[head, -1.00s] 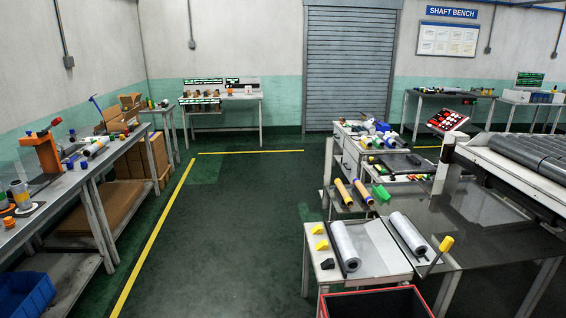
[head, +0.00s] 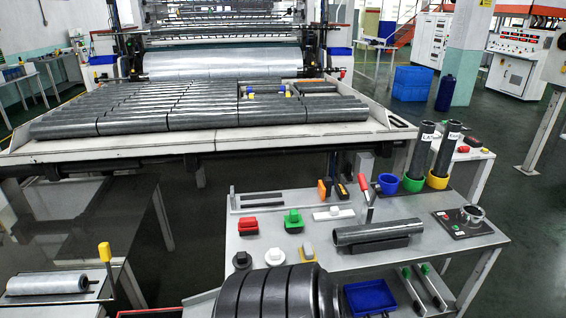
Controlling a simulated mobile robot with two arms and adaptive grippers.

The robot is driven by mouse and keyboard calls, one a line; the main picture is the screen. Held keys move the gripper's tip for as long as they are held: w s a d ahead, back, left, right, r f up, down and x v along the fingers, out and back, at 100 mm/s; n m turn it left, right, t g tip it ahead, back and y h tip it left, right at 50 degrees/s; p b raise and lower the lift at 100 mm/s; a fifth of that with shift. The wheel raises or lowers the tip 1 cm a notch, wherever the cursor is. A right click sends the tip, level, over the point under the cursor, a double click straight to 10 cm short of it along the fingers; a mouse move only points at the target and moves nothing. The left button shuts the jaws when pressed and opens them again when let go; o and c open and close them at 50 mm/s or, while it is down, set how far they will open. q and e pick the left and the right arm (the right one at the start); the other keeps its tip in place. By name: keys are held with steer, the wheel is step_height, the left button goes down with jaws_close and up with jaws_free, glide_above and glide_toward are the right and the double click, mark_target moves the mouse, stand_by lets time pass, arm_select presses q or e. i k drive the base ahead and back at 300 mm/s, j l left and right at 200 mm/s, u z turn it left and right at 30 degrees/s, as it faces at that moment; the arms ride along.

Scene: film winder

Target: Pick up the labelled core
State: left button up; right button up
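Two dark grey cores stand upright at the right end of the grey bench. The left core (head: 421,155) has a white label near its top and sits in a green cup (head: 413,183). The right core (head: 445,155) also has a white label and sits in a yellow cup (head: 437,181). The lettering is only partly readable. An unlabelled dark core (head: 378,233) lies on a low support at the middle of the bench. Neither of my grippers is in view.
Behind is a machine table with rows of dark rolls (head: 205,107).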

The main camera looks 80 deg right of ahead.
mark_target(345, 236)
steer(key=z, duration=2.4)
